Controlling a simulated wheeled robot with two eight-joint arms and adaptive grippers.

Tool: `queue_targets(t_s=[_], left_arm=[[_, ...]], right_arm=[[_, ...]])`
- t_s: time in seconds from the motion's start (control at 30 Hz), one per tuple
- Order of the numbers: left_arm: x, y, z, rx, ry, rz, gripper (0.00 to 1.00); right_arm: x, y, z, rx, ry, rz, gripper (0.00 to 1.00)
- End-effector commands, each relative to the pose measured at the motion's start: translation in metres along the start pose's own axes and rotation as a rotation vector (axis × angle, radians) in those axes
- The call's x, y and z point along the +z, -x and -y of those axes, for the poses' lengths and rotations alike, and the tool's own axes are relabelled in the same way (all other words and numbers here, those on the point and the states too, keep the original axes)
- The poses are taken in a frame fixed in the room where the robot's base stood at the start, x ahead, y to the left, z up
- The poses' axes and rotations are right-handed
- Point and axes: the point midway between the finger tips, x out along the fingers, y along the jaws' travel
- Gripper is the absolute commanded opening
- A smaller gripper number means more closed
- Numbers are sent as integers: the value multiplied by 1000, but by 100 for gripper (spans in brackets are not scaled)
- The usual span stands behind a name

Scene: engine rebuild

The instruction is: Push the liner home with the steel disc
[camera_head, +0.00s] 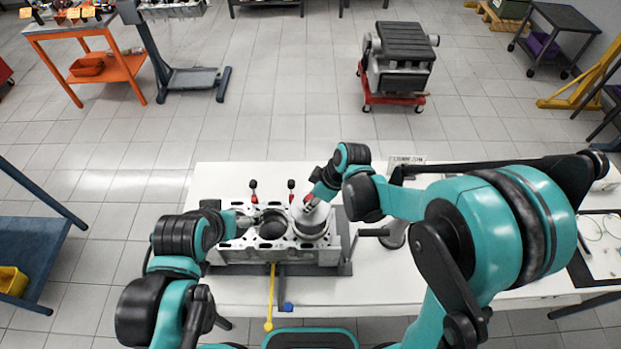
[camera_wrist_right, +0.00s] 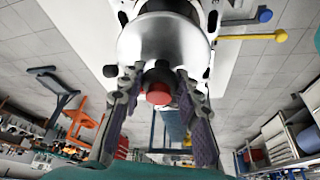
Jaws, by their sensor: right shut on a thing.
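The engine block (camera_head: 330,257) lies on the white table with its bores facing up. My right gripper (camera_head: 309,203) is above the right bore, shut on the knob of the steel disc (camera_head: 312,217). The disc sits low at that bore's mouth. In the right wrist view the disc (camera_wrist_right: 163,40) is a broad shiny round face, and the fingers of the gripper (camera_wrist_right: 157,82) flank its dark knob with a red end. The liner is hidden or cannot be told from the bore rim. My left gripper (camera_head: 243,220) is at the block's left side, near an open dark bore (camera_head: 272,229); its fingers are too small to read.
Two red-and-black upright pieces (camera_head: 291,190) stand at the block's back edge. A yellow-handled tool (camera_head: 270,298) and a blue-ended one (camera_head: 288,306) stick out in front. The white table (camera_head: 370,290) is bare at front right.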

Motion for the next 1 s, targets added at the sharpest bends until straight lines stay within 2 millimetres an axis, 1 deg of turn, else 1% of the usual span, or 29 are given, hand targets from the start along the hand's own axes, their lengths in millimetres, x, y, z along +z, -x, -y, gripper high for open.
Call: queue_targets(t_s=[0.13,0.27,0.57,0.7,0.8,1.0], left_arm=[[2,-2,0,0,0,1,100],[6,-7,0,0,0,1,100],[18,-24,0,0,0,0,100],[26,-35,0,0,0,0,100],[28,-38,0,0,0,0,100],[28,-38,0,0,0,0,100]], right_arm=[[1,-3,1,-1,0,0,0],[4,-10,1,-1,0,0,0],[17,-40,0,0,0,0,0],[22,-52,1,0,0,0,0],[23,-56,0,0,0,0,0],[23,-55,0,0,0,0,0]])
